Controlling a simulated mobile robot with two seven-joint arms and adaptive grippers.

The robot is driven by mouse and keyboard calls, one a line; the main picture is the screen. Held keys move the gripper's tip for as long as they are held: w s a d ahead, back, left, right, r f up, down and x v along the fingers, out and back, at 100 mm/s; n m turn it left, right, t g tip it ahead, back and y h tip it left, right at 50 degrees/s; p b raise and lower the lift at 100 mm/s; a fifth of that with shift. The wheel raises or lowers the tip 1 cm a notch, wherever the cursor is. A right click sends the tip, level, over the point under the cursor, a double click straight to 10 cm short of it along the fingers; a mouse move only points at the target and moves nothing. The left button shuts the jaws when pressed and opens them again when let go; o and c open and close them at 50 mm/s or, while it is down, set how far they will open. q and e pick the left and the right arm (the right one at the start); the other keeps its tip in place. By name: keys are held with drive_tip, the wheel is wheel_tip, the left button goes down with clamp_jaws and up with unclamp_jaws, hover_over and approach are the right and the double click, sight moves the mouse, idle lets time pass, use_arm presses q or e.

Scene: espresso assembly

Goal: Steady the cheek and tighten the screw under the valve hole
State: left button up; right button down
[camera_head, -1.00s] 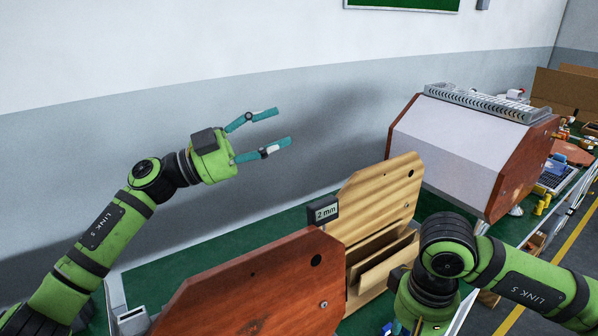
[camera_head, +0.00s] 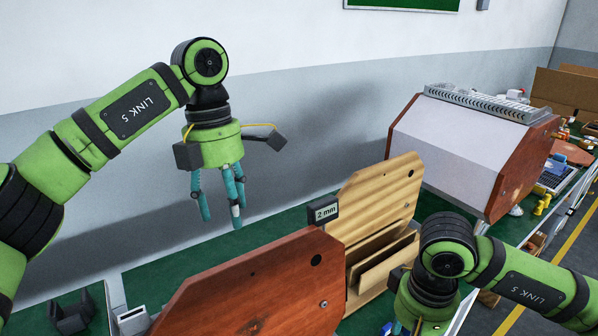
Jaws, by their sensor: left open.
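The reddish wooden cheek (camera_head: 245,292) stands upright at the bottom centre, its lower part cut off by the frame. Near its right end is the dark round valve hole (camera_head: 316,260), with a small metal screw (camera_head: 323,304) below it. My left gripper (camera_head: 222,213) hangs open and empty, fingers down, above and to the left of the cheek, clear of it. My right gripper (camera_head: 422,312) is low, right of the cheek, pointing down. Its fingers are mostly hidden or cut off, so I cannot tell what they hold.
A dark display reading 2 mm (camera_head: 324,211) shows at the cheek's top right. Behind are a pale wooden panel (camera_head: 376,207) and wooden boards (camera_head: 385,262). A white-fronted machine with red cheeks (camera_head: 455,146) stands at the right. The grey wall (camera_head: 320,130) lies behind the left gripper.

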sight(237, 258)
use_arm(q)
drive_tip(key=f, duration=0.4)
drive_tip(key=s+f, duration=0.1)
drive_tip(key=f, duration=0.6)
drive_tip(key=shift+s+d+f, duration=0.2)
drive_tip(key=shift+d+f, duration=0.2)
clamp_jaws()
idle(0.6)
use_arm(e)
drive_tip(key=c, duration=1.9)
unclamp_jaws()
clamp_jaws()
